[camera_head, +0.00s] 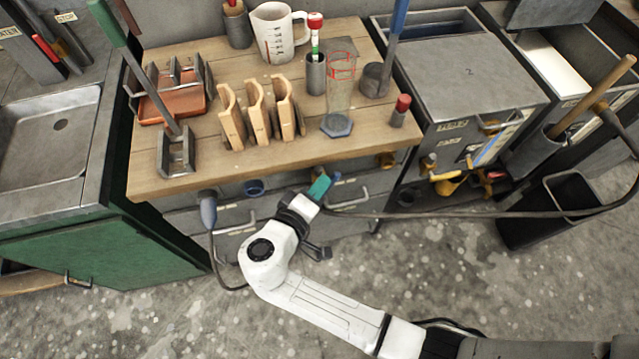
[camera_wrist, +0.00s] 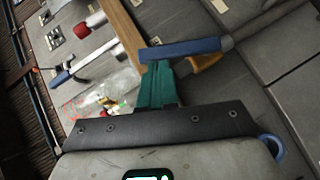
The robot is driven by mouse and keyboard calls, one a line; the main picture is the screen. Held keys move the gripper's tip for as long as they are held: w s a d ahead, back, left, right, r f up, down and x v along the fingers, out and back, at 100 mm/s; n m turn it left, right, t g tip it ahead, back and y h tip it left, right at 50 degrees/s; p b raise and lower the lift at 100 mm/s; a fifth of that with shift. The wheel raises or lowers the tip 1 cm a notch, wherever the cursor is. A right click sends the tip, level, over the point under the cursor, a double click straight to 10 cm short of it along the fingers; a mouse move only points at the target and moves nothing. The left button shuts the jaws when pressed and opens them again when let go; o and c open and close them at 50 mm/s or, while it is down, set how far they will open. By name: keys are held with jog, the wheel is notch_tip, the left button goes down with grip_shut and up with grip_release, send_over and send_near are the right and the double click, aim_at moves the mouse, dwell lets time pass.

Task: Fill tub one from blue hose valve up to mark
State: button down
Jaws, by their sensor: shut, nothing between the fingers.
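My gripper (camera_head: 320,187) is at the front of the wooden workbench, below its top edge, with its teal fingers shut and empty. In the wrist view the teal fingers (camera_wrist: 157,85) point at a blue lever-like part (camera_wrist: 185,49), which lies across just beyond their tips; I cannot tell whether they touch. A little blue (camera_head: 336,176) shows beside the fingertips in the head view, mostly hidden. A clear cylinder with red rings (camera_head: 341,85) stands upright on the bench on a blue hexagonal base. I cannot make out which container is tub one, nor any liquid.
Wooden holders (camera_head: 258,110), a white measuring jug (camera_head: 277,32) and a red-capped bottle (camera_head: 400,110) stand on the bench (camera_head: 210,150). A dark hose (camera_head: 450,214) runs right from near my gripper. A grey cabinet (camera_head: 465,75) marked 2 stands right, a sink (camera_head: 50,135) left. The floor is clear in front.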

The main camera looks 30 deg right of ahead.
jog(key=shift+s+d+m+y, duration=0.15)
jog(key=shift+d+m+y, duration=0.2)
jog(key=shift+y, duration=0.15)
jog(key=s+d+f+m+t+y+p, duration=0.1)
jog(key=s+d+f+m+y+p, duration=0.1)
jog(key=d+m+y, duration=0.3)
jog(key=d+f+y, duration=0.1)
jog(key=y, duration=0.2)
dwell(0.9)
jog(key=shift+d+f, duration=0.2)
jog(key=shift+f, duration=0.05)
dwell(0.4)
jog(key=shift+a, duration=0.1)
